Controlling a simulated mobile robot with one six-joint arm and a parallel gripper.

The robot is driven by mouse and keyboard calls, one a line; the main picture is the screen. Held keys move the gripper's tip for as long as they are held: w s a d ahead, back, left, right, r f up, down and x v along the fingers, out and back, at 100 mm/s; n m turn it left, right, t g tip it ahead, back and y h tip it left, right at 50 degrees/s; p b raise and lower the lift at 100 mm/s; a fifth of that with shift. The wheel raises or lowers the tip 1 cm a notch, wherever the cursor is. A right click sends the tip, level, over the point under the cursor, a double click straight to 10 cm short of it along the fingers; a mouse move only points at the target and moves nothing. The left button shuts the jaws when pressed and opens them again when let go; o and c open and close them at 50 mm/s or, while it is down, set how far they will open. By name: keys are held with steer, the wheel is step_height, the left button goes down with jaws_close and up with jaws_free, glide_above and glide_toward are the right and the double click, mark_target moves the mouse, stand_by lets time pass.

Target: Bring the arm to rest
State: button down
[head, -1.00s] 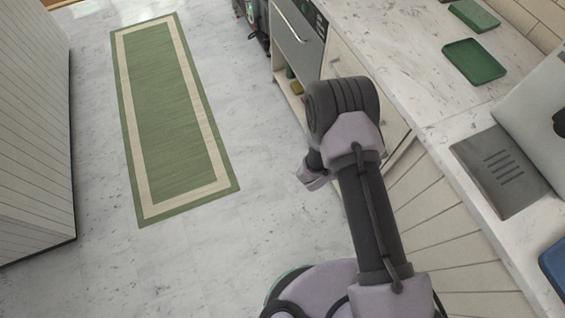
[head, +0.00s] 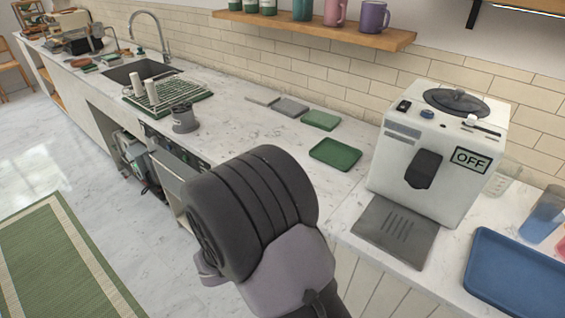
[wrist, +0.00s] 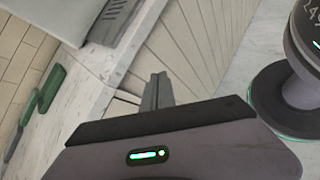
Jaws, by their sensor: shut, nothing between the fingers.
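My arm is folded in front of the head camera. Its dark, ribbed joint and pale lilac link fill the lower middle of the head view. The fingers are not clearly visible there. In the wrist view, the grey fingers of my gripper (wrist: 157,92) are together and hold nothing. They appear over the pale front panels of the counter, apart from any object. The gripper's dark edge and lilac housing, with a small green light, fill the bottom of that view.
The marble counter (head: 240,131) carries a white coffee machine (head: 400,130), a grey drip plate (head: 405,238), a blue tray (head: 520,285), green trays (head: 335,154) and a grey cup (head: 184,122). A green rug (head: 50,255) lies on open floor at left.

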steer(key=s+d+r+m+t+y, duration=0.1)
steer(key=s+d+r+m+y, duration=0.1)
steer(key=s+r+m+y, duration=0.4)
steer(key=s+d+r+m+t+y, duration=0.1)
steer(key=s+r+m+y, duration=0.5)
steer(key=r+m, duration=0.9)
steer(key=s+r, duration=0.1)
steer(key=s, duration=0.2)
steer(key=shift+d+r+y, duration=0.15)
steer(key=shift+d+y, duration=0.2)
steer(key=shift+y, duration=0.05)
